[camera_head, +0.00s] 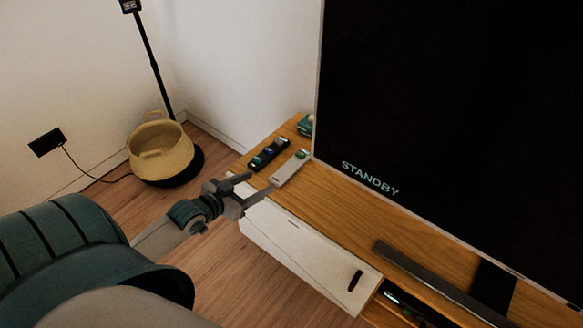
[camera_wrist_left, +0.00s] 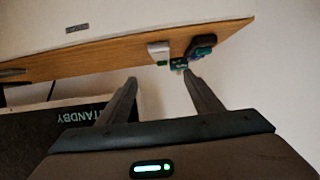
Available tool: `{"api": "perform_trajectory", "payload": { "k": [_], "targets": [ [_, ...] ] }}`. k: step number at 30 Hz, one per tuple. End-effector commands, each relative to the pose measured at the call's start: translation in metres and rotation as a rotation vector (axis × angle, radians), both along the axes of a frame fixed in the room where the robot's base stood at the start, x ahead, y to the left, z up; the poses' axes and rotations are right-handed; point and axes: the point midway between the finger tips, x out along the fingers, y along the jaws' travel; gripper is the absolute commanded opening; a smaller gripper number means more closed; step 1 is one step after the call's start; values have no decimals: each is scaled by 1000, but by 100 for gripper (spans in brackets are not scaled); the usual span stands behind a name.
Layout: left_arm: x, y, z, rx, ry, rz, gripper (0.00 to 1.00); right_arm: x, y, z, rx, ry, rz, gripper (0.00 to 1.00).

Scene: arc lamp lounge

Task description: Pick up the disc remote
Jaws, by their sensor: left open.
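Two remotes lie side by side on the wooden top of the TV cabinet: a black one (camera_head: 269,154) with coloured markings and a light grey one (camera_head: 290,167) with a green end. I cannot tell which is the disc remote. In the left wrist view the grey remote (camera_wrist_left: 158,50) and dark remote (camera_wrist_left: 203,43) show beyond the fingertips. My left gripper (camera_head: 259,184) is open and empty, near the cabinet's front edge, just short of the remotes. It shows in the left wrist view (camera_wrist_left: 160,79) too. My right gripper is not in view.
A small green object (camera_head: 305,125) sits at the cabinet's back end. A large TV (camera_head: 450,110) showing STANDBY stands to the right, with a dark bar (camera_head: 430,280) before it. A woven basket (camera_head: 160,150) and lamp pole (camera_head: 153,60) stand on the floor at left.

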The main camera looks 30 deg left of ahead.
Motion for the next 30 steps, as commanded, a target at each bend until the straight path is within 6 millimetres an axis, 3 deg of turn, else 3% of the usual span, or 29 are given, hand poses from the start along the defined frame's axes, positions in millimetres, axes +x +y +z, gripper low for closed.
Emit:
{"api": "perform_trajectory", "payload": {
  "k": [11, 30],
  "targets": [
    [19, -1, -8, -1, -1, 1, 59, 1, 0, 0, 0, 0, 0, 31],
    [106, -8, -44, 0, -1, 1, 59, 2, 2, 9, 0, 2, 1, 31]
  ]
}}
